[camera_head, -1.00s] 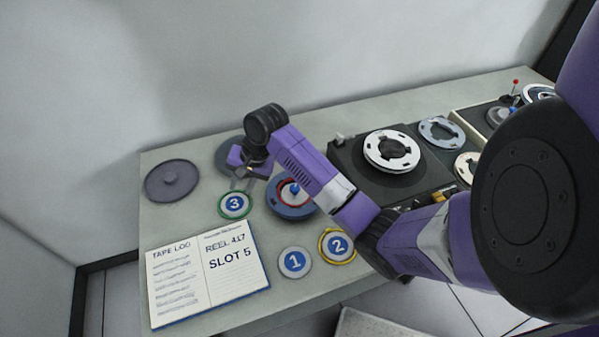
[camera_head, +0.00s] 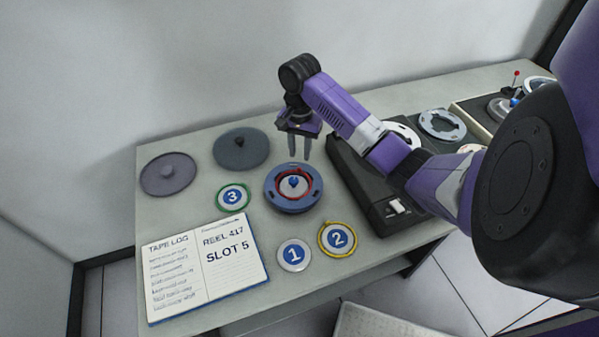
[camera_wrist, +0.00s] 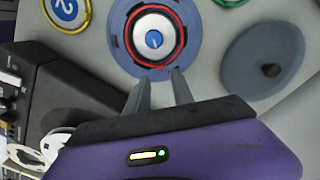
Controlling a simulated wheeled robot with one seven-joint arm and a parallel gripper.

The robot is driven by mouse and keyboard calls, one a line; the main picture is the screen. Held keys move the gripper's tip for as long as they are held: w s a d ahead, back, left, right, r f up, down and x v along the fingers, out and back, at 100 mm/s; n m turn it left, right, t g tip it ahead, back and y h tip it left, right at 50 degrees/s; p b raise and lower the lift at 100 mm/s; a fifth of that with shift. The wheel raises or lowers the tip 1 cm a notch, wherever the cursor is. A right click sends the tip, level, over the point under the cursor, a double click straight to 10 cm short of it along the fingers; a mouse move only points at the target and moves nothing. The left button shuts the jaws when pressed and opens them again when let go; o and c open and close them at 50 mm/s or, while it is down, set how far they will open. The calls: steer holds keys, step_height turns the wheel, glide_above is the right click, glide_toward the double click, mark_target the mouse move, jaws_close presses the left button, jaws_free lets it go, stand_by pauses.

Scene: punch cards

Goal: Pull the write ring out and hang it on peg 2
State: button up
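The write ring (camera_head: 281,180) is a red ring set in a blue-grey reel (camera_head: 291,204) around its hub, which has a blue knob. The ring (camera_wrist: 183,38) and the reel (camera_wrist: 196,62) also show in the wrist view. Peg 2 (camera_head: 338,240) is a round blue disc marked 2 with a yellow ring around it; part of it shows in the wrist view (camera_wrist: 66,10). My gripper (camera_head: 300,158) is open and empty, pointing down just behind the reel. In the wrist view its fingers (camera_wrist: 161,76) are apart near the reel's edge.
Discs marked 1 (camera_head: 294,256) and 3 (camera_head: 233,197) lie near the reel, 3 with a green ring. An open log book (camera_head: 208,268) reads "REEL 417 SLOT 5". Two dark lids (camera_head: 241,148) (camera_head: 167,174) lie at the back left. A black tape unit (camera_head: 362,190) stands close on the right.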

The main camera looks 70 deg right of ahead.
mark_target(300, 168)
step_height(300, 168, down, 3)
steer(key=shift+f+b, duration=0.1)
steer(key=shift+b, duration=0.95)
steer(key=shift+f, duration=1.5)
jaws_close()
